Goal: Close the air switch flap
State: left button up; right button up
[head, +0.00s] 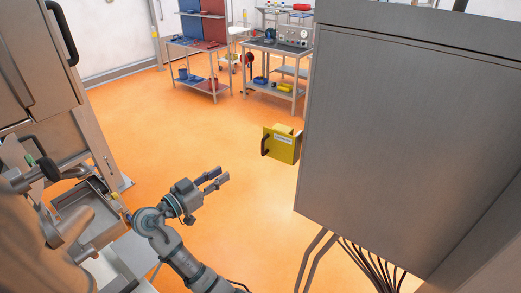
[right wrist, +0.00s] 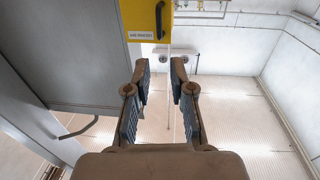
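The air switch flap (head: 284,148) is a yellow panel with a black handle (head: 265,144). It sticks out from the left side of a large grey cabinet in the head view, so it stands open. In the right wrist view the flap (right wrist: 137,20) shows at the top edge, with its label and the black handle (right wrist: 159,20). My right gripper (head: 220,179) is left of and below the flap in the head view, apart from it. Its fingers (right wrist: 161,72) are spread, with nothing between them. My left gripper is not in view.
The grey cabinet (head: 400,140) fills the right side, with cables (head: 370,262) hanging below it. A machine with an open metal tray (head: 85,214) stands at left. Workbenches (head: 275,62) stand at the back. The orange floor (head: 190,125) between is clear.

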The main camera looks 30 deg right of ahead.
aim_at(262, 152)
jog(key=shift+p+x, duration=2.45)
jog(key=shift+x, duration=6.35)
jog(key=shift+f, duration=0.15)
